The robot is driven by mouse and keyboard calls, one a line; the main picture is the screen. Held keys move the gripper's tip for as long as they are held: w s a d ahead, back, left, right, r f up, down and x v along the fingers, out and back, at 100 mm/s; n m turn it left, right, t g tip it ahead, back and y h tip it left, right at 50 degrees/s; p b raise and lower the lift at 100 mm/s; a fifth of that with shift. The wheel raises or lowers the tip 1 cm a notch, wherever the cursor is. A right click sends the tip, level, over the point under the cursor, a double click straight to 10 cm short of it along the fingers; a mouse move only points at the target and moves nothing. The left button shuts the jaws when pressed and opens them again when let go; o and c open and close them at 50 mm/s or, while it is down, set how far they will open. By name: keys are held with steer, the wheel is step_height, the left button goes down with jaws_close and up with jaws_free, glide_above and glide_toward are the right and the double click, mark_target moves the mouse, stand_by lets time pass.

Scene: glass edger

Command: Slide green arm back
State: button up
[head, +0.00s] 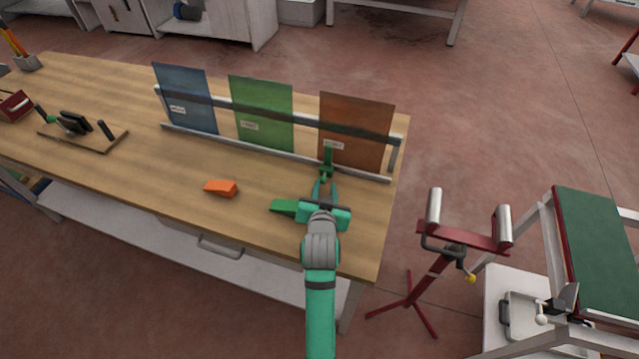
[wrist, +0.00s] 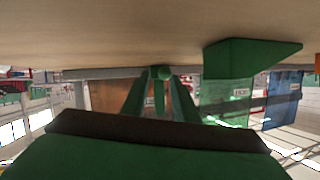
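The green arm (head: 327,160) stands at the rack's front rail, before the brown pane. In the wrist view my gripper (wrist: 161,80) has one finger on either side of the knob, with a gap between the fingers further back. I cannot tell whether the fingertips press on the knob or only stand around it. The rest of the arm is mostly hidden behind the knob in the wrist view.
A blue pane (head: 188,97), a green pane (head: 262,112) and a brown pane (head: 355,130) stand in the rack. A green wedge (head: 284,207) lies just left of my gripper. An orange wedge (head: 221,188) lies further left. The tabletop (head: 150,170) between is clear.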

mark_target(322, 182)
steer(key=shift+x, duration=0.95)
steer(key=shift+w+a+f, duration=0.2)
steer(key=shift+w+a, duration=0.2)
steer(key=shift+w, duration=0.15)
steer(key=shift+a, duration=0.1)
